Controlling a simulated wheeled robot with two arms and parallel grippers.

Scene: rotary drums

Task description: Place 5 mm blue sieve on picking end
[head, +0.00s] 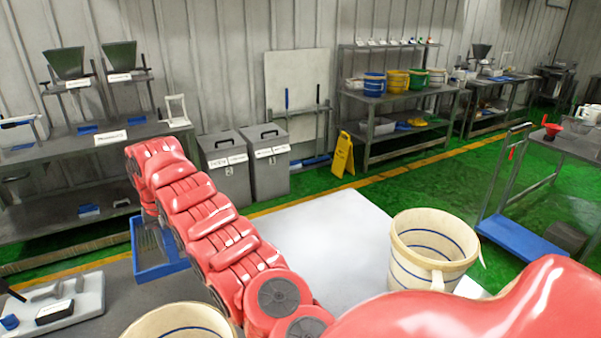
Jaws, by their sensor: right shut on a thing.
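My right arm reaches from the lower right across to the left, with its wrist bent downward. My right gripper (150,217) is mostly hidden behind the arm. It is shut on a blue sieve (150,273), a shallow blue frame with a grey inside, which hangs tilted below the wrist and is partly covered by the arm. Whether it is the 5 mm one cannot be read. I cannot tell which part here is the picking end. My left gripper is not in view.
A white table (330,235) carries a cream bucket (433,245); another bucket (180,322) stands at the bottom. Grey bins (222,165) and a yellow floor sign (342,155) stand behind. A dark bench (60,150) lines the left wall. A blue cart (520,238) stands right.

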